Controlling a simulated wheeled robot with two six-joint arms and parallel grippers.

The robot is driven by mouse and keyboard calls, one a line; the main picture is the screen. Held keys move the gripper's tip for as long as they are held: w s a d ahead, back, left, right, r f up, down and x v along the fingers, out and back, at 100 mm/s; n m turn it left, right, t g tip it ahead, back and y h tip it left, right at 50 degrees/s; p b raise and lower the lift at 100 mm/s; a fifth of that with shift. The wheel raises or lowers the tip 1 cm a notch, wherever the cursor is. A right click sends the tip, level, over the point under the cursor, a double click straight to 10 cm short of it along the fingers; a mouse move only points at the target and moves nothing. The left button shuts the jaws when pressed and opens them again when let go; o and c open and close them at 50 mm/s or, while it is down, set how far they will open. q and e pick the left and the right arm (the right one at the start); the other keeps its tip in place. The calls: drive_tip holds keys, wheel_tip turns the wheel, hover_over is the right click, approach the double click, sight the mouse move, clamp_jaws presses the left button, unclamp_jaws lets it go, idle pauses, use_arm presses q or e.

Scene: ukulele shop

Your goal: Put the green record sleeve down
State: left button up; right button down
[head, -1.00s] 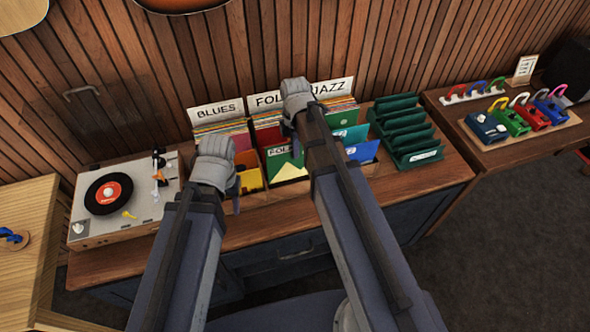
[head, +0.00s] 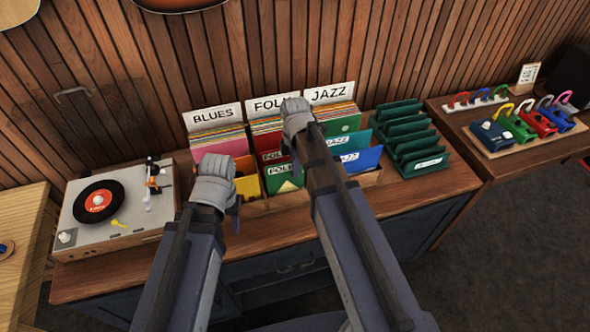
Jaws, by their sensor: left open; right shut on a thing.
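The green record sleeve (head: 281,187), with a yellow triangle and a FOLK label at its top, stands upright in the front of the middle section of the record crate (head: 255,205). Its lower part is behind the crate's front wall. My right gripper (head: 294,163) is shut at the sleeve's top edge; the hand and arm hide its right part and the exact grip. My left gripper (head: 236,208) is open and empty, in front of the crate's left section.
A record player (head: 130,212) stands left on the counter. A green slotted rack (head: 412,135) stands right of the crate. A tray of coloured padlock-like pieces (head: 530,135) is on the right table. Bare counter (head: 420,195) lies in front of the rack.

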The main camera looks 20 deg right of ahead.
drive_tip(key=shift+f+b, duration=0.6)
drive_tip(key=shift+b, duration=0.05)
drive_tip(key=c, duration=1)
unclamp_jaws()
drive_tip(key=shift+r, duration=0.1)
wheel_tip(320, 180, up, 13)
drive_tip(key=p, duration=1.3)
drive_tip(key=shift+r, duration=0.1)
drive_tip(key=s+a+m, duration=0.3)
drive_tip(key=s+m, duration=0.1)
drive_tip(key=m, duration=0.1)
drive_tip(key=s+a+m, duration=0.4)
drive_tip(key=s+m, duration=0.1)
drive_tip(key=s+a+m+h, duration=0.1)
drive_tip(key=s+a+m, duration=0.2)
drive_tip(key=s+m, duration=0.1)
drive_tip(key=shift+s+a+m, duration=0.25)
drive_tip(key=shift+s+m, duration=0.15)
drive_tip(key=shift+s, duration=0.25)
